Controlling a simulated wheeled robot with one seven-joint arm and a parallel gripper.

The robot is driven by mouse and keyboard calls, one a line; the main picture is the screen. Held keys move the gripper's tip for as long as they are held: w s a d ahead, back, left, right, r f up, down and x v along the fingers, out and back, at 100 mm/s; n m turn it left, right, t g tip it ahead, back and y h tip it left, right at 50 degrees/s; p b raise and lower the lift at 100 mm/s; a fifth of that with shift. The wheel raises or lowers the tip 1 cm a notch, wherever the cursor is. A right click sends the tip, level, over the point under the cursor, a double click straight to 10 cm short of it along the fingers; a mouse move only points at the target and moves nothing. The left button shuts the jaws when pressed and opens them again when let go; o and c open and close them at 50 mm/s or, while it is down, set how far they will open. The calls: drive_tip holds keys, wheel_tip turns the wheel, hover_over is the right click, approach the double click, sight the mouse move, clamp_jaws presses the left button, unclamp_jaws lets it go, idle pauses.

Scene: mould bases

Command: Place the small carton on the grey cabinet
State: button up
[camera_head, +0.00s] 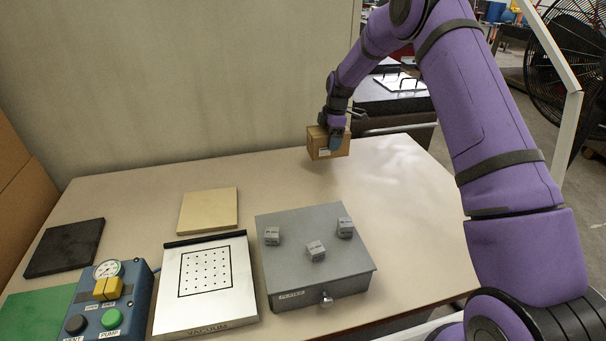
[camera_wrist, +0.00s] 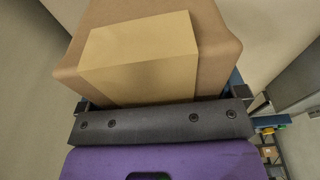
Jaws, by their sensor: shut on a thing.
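The small carton (camera_head: 317,146) is a brown cardboard box with a pale label, in the upper middle of the head view. My gripper (camera_head: 336,141) is shut on it and holds it near the far edge of the table, seemingly just above the top. In the wrist view, tan and brown surfaces (camera_wrist: 140,55) fill the space beyond the gripper; I cannot tell where the carton ends there. The grey cabinet (camera_head: 300,264) is a low metal box with a front knob and label, nearer and below the carton.
Left of the cabinet lie a silver perforated plate (camera_head: 240,303), a beige block (camera_head: 208,210), a blue pump box (camera_head: 135,285), a black slab (camera_head: 64,247) and a green mat (camera_head: 35,315). The table right of the cabinet (camera_head: 415,240) is clear.

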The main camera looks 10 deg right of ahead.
drive_tip(key=s+a, duration=0.4)
drive_tip(key=s, duration=0.1)
drive_tip(key=s+a+f, duration=0.1)
drive_tip(key=s+a, duration=0.2)
drive_tip(key=shift+s+a+f, duration=0.1)
drive_tip(key=shift+f, duration=1.65)
drive_tip(key=shift+f, duration=0.15)
drive_tip(key=o, duration=0.8)
